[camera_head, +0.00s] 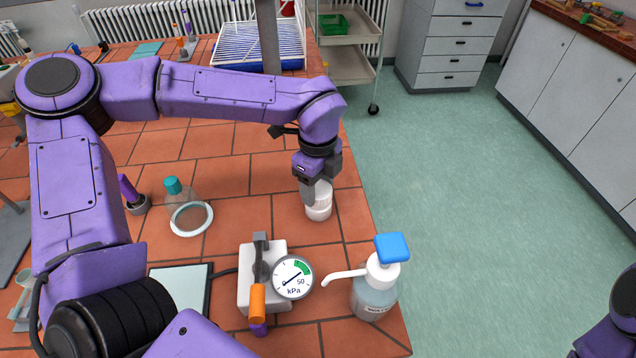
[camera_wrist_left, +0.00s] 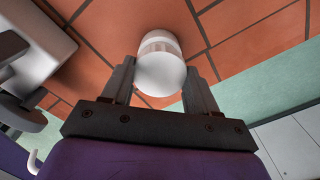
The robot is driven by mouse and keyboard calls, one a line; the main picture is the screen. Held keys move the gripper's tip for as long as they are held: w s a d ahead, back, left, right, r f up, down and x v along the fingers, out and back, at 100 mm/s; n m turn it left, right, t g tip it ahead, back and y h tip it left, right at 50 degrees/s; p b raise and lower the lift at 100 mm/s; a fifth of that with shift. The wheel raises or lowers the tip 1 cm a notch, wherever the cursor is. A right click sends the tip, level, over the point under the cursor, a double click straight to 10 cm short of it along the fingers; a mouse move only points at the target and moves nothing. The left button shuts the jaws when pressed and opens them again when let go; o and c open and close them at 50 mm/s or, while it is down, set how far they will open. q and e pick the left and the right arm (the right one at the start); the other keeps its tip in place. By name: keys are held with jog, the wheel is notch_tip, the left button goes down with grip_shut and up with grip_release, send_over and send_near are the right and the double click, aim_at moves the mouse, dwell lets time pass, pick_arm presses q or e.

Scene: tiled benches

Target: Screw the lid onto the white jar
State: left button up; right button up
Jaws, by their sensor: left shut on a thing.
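The white jar (camera_head: 318,211) stands on the tiled bench near its right edge. A white round lid (camera_head: 323,190) is at the top of the jar; the wrist view shows its smooth face (camera_wrist_left: 161,75) in front of the banded jar body (camera_wrist_left: 158,41). My left gripper (camera_head: 312,186) points down from above, its fingers (camera_wrist_left: 160,85) on both sides of the lid and shut on it. I cannot tell whether the lid's threads are engaged or a small gap is left. My right gripper is not in view; only part of my right arm shows at the lower right.
A pressure gauge (camera_head: 292,277) on a white block and a blue-topped pump bottle (camera_head: 376,286) stand in front of the jar. A teal-stoppered flask (camera_head: 181,208) stands to the left. A blue wire rack (camera_head: 258,47) is at the back. Bare tiles surround the jar.

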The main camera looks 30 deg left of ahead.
pick_arm(q)
jog(key=shift+f+b, duration=0.6)
jog(key=shift+f, duration=0.25)
jog(key=o, duration=0.3)
jog(key=shift+c, duration=1.3)
jog(key=shift+f, duration=0.1)
